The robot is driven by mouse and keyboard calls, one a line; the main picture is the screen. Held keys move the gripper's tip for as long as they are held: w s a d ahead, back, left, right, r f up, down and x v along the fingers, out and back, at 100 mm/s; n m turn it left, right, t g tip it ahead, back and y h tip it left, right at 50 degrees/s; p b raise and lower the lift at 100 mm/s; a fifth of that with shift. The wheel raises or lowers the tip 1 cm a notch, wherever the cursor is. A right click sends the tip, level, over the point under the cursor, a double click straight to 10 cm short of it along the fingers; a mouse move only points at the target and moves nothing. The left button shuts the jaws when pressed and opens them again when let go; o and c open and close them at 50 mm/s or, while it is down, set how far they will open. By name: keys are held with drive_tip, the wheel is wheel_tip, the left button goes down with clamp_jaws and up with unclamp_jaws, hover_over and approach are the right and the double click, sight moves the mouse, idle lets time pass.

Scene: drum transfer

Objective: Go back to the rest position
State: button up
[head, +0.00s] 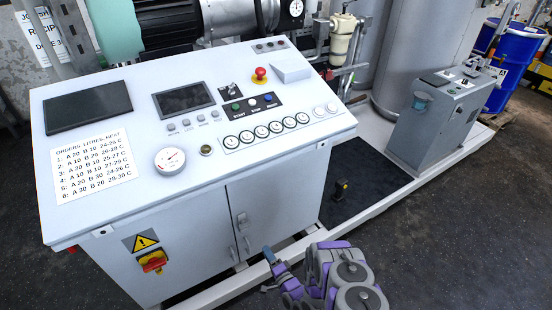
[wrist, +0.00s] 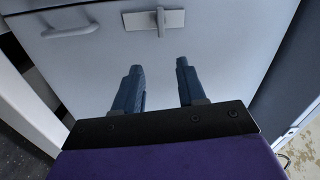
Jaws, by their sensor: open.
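My gripper (wrist: 158,78) is open and empty in the wrist view, its two blue fingers apart in front of the cabinet door of the control console. The white control console (head: 205,215) stands at the left, with a sloped panel of buttons, dials, two dark screens and a red emergency button (head: 260,74). A door latch (wrist: 165,20) and a handle (wrist: 70,31) show in the wrist view.
A low white frame edge (head: 400,171) runs along the floor beside a dark mat (head: 370,180). A small grey cabinet (head: 432,125) stands at the right. A blue drum (head: 512,60) is at the far right. Dark floor (head: 470,230) is free at the lower right.

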drive_tip(key=w+d+r+n+g+h, duration=0.45)
drive_tip(key=w+d+r, duration=0.25)
drive_tip(key=w+r, duration=0.4)
drive_tip(key=s+d+r+n+g+h, duration=0.1)
drive_tip(key=s+d+r+h, duration=0.1)
drive_tip(key=d+r, duration=0.45)
drive_tip(key=s+d+r+n+g+h, duration=0.1)
drive_tip(key=s+d+r+g+h, duration=0.2)
drive_tip(key=r, duration=0.6)
drive_tip(key=s+d+r+n+g+h, duration=0.1)
drive_tip(key=s+d+r+g, duration=0.15)
drive_tip(key=s+r, duration=0.55)
drive_tip(key=s+d+r+g, duration=0.1)
drive_tip(key=s+d+r, duration=0.2)
drive_tip(key=s+r, duration=0.6)
drive_tip(key=s+a+r+n+g, duration=0.1)
drive_tip(key=s+r+g, duration=0.1)
drive_tip(key=s, duration=1.2)
drive_tip(key=s+r+n+g, duration=0.1)
drive_tip(key=s+r+g, duration=0.1)
drive_tip(key=s, duration=1.2)
drive_tip(key=shift+s+a+r+g+y, duration=0.2)
drive_tip(key=shift+a+r+g+y, duration=0.2)
drive_tip(key=shift+r, duration=0.2)
drive_tip(key=shift+n, duration=0.25)
